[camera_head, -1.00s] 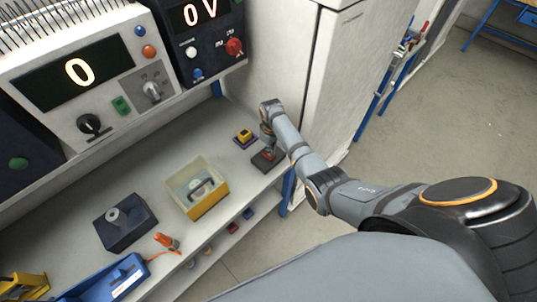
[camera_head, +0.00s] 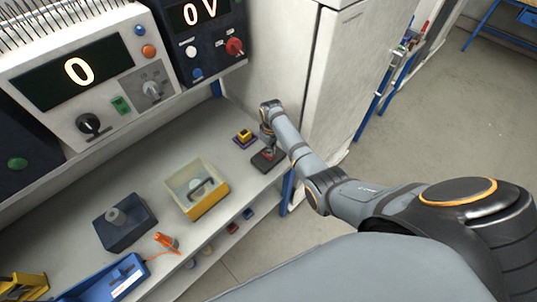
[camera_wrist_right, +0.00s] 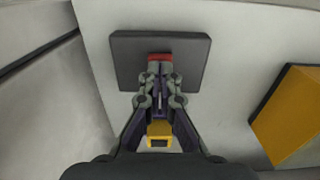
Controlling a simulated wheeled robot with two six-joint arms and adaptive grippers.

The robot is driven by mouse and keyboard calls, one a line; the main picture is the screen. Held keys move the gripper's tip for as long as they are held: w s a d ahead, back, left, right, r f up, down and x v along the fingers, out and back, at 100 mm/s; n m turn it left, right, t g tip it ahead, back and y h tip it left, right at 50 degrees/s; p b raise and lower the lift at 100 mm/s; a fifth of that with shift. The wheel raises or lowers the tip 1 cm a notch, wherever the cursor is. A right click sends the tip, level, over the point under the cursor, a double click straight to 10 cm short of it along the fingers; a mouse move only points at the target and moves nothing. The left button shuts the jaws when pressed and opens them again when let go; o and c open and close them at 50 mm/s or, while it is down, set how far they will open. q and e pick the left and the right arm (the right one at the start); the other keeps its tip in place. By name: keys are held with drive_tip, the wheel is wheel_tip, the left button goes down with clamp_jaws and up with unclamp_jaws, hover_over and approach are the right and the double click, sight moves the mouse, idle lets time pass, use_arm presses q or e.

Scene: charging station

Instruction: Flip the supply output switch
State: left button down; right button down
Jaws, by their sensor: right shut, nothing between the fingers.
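A dark, flat box (camera_head: 262,165) with a red switch part lies near the right end of the bench. In the right wrist view the dark box (camera_wrist_right: 197,50) fills the upper middle, and its red part (camera_wrist_right: 158,57) is at the fingertips. My right gripper (camera_head: 268,150) points down at this box. In the wrist view my right gripper (camera_wrist_right: 160,75) is shut and empty, its tips at or just over the red part; I cannot tell whether they touch. The tips partly hide the switch, so its position is unclear. My left gripper is not in view.
A yellow block on a purple base (camera_head: 244,137) sits close behind the dark box. A yellow-walled bin (camera_head: 208,203) stands to the left. A supply unit showing 0 (camera_head: 75,75) and another showing 0 V (camera_head: 205,45) stand above. A pale cabinet (camera_head: 345,90) is close on the right.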

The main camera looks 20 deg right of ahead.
drive_tip(key=shift+f+b, duration=0.6)
drive_tip(key=shift+f, duration=0.25)
idle(0.3)
drive_tip(key=shift+r, duration=0.1)
wheel_tip(320, 180, up, 7)
drive_tip(key=p, duration=0.8)
